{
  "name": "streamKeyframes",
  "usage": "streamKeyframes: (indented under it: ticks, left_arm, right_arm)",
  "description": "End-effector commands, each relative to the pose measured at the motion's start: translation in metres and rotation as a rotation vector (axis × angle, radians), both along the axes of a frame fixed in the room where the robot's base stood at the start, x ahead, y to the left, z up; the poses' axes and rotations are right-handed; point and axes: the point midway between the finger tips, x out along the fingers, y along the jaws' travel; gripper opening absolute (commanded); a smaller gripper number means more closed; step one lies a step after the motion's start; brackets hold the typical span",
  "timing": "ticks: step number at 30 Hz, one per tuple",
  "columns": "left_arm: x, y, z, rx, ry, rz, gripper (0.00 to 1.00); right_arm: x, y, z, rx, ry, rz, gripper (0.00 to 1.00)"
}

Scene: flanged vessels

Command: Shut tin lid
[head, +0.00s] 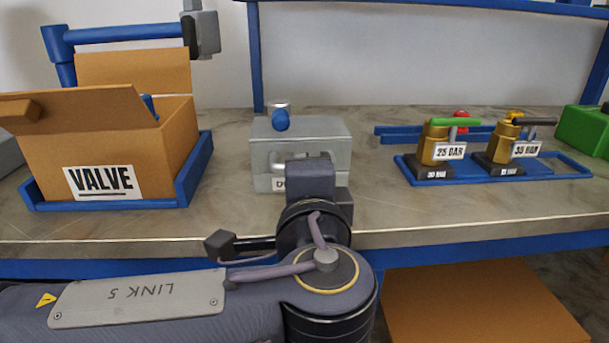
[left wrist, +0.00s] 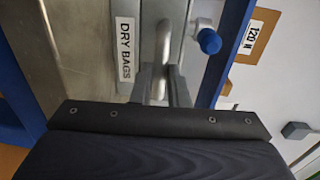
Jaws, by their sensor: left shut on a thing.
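The grey metal tin (head: 338,160) stands on the workbench in the middle of the head view. Its lid (head: 320,128) lies across the top; whether it is fully down I cannot tell. The front label is mostly hidden by my arm in the head view, but the label (left wrist: 126,50) reads DRY BAGS in the left wrist view. My left gripper (left wrist: 164,88) is shut on the metal handle (left wrist: 165,40) at the front of the tin. In the head view its fingers are hidden behind my wrist. My right gripper is not in view.
A silver cylinder with a blue end (head: 281,120) shows at the tin's top. Left is an open VALVE carton (head: 160,150) in a blue tray (head: 205,160). Right are brass valves (head: 434,145) on a blue tray (head: 560,172) and a green box (head: 585,130).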

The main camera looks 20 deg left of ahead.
Motion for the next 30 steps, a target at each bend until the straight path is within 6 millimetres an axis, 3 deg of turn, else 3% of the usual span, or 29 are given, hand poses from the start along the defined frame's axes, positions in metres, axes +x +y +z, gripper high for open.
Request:
streamKeyframes:
  ticks: [1,8,9,13,30]
  left_arm:
    - [0.0005,-0.0005,-0.0127,0.001,0.030,0.002,0.00]
    - [0.0008,-0.0006,-0.0135,0.001,0.032,0.002,0.00]
    - [0.0008,-0.0006,-0.0137,0.001,0.033,0.002,0.18]
    - [0.0008,-0.0006,-0.0133,0.002,0.032,0.002,0.35]
    - [-0.0050,-0.0038,-0.0069,0.000,0.022,-0.003,0.36]
  right_arm:
    - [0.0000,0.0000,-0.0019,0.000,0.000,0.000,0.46]
    - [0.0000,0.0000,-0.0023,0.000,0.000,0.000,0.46]
    - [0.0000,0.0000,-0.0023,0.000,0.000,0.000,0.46]
    - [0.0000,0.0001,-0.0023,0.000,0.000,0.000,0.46]
    - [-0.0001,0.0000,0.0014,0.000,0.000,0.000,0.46]
